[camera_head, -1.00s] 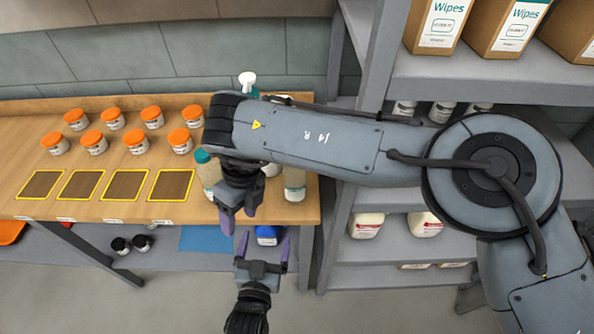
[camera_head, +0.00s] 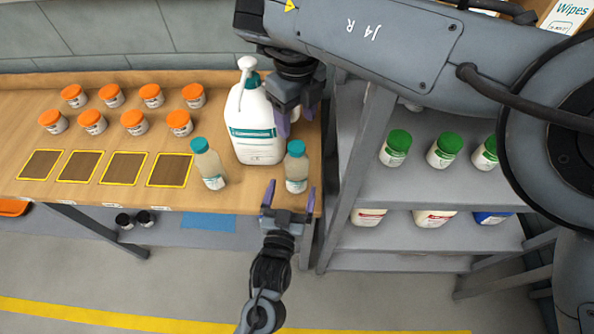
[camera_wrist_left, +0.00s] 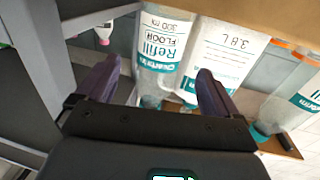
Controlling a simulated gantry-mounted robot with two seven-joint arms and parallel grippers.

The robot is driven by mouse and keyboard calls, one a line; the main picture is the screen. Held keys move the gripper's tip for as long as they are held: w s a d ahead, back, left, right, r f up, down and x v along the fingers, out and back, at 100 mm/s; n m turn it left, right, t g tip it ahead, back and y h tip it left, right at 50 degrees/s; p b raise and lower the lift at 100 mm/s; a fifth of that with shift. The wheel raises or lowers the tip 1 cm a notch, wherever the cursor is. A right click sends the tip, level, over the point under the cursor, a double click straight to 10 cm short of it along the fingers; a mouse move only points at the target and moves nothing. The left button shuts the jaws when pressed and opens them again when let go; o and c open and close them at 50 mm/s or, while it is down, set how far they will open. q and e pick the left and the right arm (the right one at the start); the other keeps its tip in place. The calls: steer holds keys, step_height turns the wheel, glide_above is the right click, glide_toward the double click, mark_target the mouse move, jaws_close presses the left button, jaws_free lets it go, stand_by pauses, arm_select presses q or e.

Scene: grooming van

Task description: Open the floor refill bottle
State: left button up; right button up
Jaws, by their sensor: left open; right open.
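The floor refill bottle (camera_head: 297,172) is clear with a teal cap and stands upright near the right front edge of the wooden bench. Its "Refill FLOOR" label shows upside down in the left wrist view (camera_wrist_left: 163,40). My left gripper (camera_head: 289,198) is open and empty, just in front of this bottle; in the left wrist view the bottle appears between its fingers, and contact cannot be told. My right gripper (camera_head: 296,122) is open and empty, pointing down behind and above the bottle's cap.
A large white pump jug (camera_head: 254,128) stands left of the floor bottle. A similar teal-capped bottle (camera_head: 210,166) is farther left. Orange-lidded jars (camera_head: 133,121) and yellow-edged dark squares (camera_head: 122,167) fill the bench's left. Shelves with green-lidded jars (camera_head: 444,151) stand right.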

mark_target(297, 171)
arm_select(q)
steer(key=shift+x, duration=3.35)
steer(key=shift+c, duration=0.2)
